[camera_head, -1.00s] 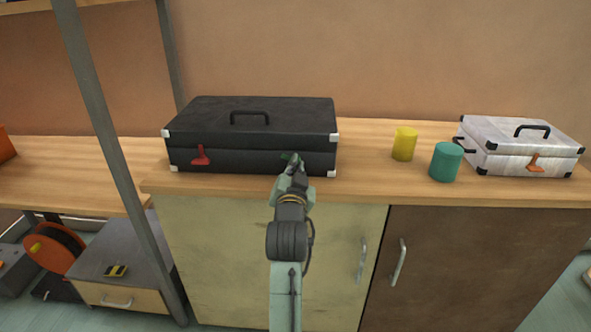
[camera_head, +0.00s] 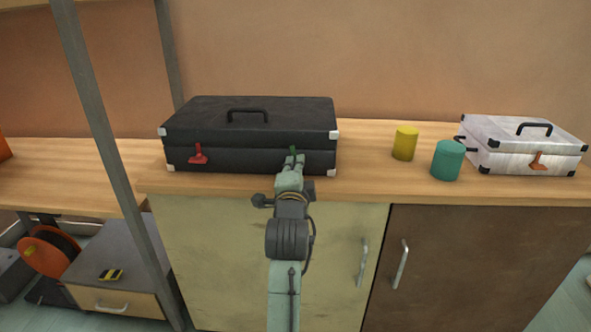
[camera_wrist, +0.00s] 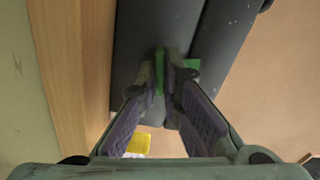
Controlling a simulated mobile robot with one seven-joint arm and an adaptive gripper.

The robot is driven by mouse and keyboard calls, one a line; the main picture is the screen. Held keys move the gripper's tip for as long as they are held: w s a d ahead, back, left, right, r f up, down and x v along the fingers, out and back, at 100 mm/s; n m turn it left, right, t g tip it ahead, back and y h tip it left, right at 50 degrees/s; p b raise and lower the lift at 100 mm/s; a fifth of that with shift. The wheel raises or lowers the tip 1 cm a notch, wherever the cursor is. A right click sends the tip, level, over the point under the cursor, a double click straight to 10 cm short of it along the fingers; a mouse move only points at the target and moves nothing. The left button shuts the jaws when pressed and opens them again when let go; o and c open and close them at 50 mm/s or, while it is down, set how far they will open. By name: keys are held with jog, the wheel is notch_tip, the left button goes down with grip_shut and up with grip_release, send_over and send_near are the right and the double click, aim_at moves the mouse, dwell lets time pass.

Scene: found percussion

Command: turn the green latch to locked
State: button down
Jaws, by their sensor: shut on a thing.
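The black case (camera_head: 235,135) lies closed on the wooden counter. Its green latch (camera_head: 293,150) is on the front face, right of centre, and its visible part points up. My gripper (camera_head: 294,159) is at the latch and hides its lower part. In the wrist view, my gripper (camera_wrist: 170,88) is shut on the green latch (camera_wrist: 159,72), with the fingertips close against the dark case (camera_wrist: 150,30). A second bit of green shows just beside the fingers.
A red latch (camera_head: 198,154) is on the case's left front. A yellow cylinder (camera_head: 405,143), a teal cylinder (camera_head: 447,160) and a white case (camera_head: 520,147) with an orange latch stand to the right. Counter between the black case and cylinders is clear.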

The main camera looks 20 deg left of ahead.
jog(key=shift+m+b, duration=0.3)
jog(key=shift+m, duration=0.9)
jog(key=shift+r, duration=0.1)
jog(key=c, duration=1.8)
grip_release()
jog(key=shift+o, duration=0.2)
